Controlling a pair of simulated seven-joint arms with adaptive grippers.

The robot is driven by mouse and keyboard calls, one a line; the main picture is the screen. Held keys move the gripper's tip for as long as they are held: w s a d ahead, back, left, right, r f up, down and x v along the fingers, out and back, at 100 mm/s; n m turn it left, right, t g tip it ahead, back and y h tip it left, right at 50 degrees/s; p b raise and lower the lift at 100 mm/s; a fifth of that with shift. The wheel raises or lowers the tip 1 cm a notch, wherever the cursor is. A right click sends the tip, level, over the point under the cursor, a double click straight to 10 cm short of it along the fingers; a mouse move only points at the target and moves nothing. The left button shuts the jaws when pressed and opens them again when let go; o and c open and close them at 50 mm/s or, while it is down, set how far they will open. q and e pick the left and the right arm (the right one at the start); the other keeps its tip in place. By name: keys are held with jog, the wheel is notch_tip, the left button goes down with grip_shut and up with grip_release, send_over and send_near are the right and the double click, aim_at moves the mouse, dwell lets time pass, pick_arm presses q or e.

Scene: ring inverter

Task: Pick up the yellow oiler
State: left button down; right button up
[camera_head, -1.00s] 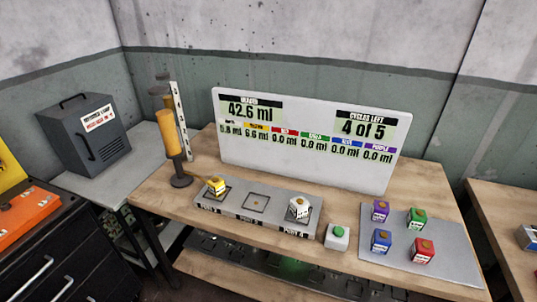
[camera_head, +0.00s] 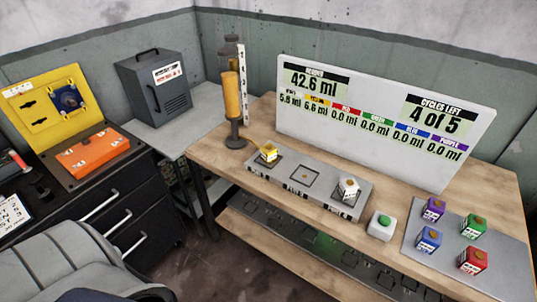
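The yellow oiler (camera_head: 268,152) is a small block with a yellow top. It sits on the left pad of the grey tray (camera_head: 325,191) on the wooden bench. A white oiler (camera_head: 347,189) sits on the tray's right pad, and the middle pad is empty. Neither of my grippers shows in the head view, so I cannot see whether they are open or shut.
A tall orange cylinder (camera_head: 232,97) stands behind the tray's left end. A display board (camera_head: 385,120) stands behind. A green-topped button box (camera_head: 381,225) is right of the tray. Purple (camera_head: 433,209), green (camera_head: 474,226), blue (camera_head: 428,238) and red (camera_head: 472,261) oilers stand on a grey mat (camera_head: 508,244).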

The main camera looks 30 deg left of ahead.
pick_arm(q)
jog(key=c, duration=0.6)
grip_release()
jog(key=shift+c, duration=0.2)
